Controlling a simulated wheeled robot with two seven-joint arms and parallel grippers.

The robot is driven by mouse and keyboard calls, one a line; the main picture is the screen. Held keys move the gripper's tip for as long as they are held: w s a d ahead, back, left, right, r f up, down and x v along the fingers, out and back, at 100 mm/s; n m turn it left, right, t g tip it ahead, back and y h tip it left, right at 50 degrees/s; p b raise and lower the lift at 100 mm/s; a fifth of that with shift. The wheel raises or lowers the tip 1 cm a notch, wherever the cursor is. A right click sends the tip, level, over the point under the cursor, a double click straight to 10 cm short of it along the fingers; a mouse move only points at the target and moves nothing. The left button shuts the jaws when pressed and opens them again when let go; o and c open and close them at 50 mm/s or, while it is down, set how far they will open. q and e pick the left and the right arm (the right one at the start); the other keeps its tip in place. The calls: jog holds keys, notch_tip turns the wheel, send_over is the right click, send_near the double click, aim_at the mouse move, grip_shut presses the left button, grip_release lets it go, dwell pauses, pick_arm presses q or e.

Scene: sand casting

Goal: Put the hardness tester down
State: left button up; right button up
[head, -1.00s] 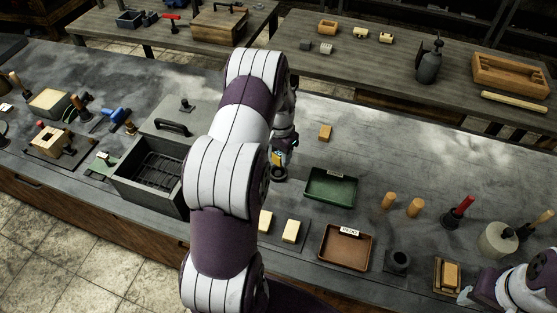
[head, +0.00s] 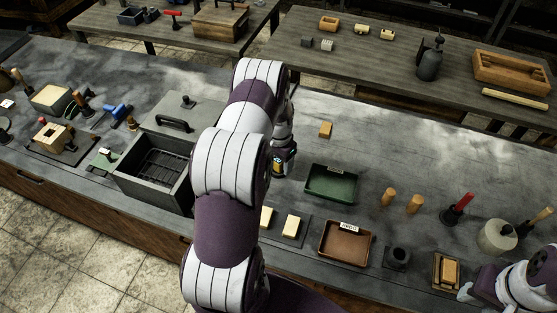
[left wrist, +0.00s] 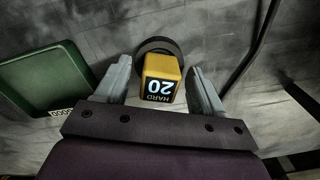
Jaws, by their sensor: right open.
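The hardness tester (left wrist: 161,78) is a yellow block with a dark display reading "HARD 20", upside down in the left wrist view, above a dark round base (left wrist: 150,46). In the head view the tester (head: 277,167) is partly hidden by my left arm, left of the green tray. My left gripper (left wrist: 158,70) has one finger on each side of it, with a visible gap at least on one side, so it looks open around the tester. The base appears at the bench top; exact contact is unclear. My right gripper (head: 465,291) is open at the lower right, partly cut off.
The green tray (head: 331,197) and brown tray (head: 344,258) stand right of the tester. Pale blocks (head: 291,226) lie in front, and a tan block (head: 325,130) behind. A grey open box (head: 150,185) is at left. The bench (head: 400,150) is clear toward the back right.

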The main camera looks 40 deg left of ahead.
pick_arm(q)
jog(key=shift+r, duration=0.3)
notch_tip(320, 180, up, 12)
jog(key=b, duration=0.1)
jog(key=s+d+r, duration=0.3)
jog(key=s+d, duration=0.4)
jog(key=d, duration=0.3)
jog(key=s+d+r+t, duration=0.1)
jog(key=s+d+r, duration=0.2)
jog(key=s+d, duration=0.5)
jog(key=shift+s+d+n, duration=0.25)
jog(key=shift+d+n, duration=0.15)
jog(key=shift+d, duration=0.55)
jog(key=shift+s, duration=0.1)
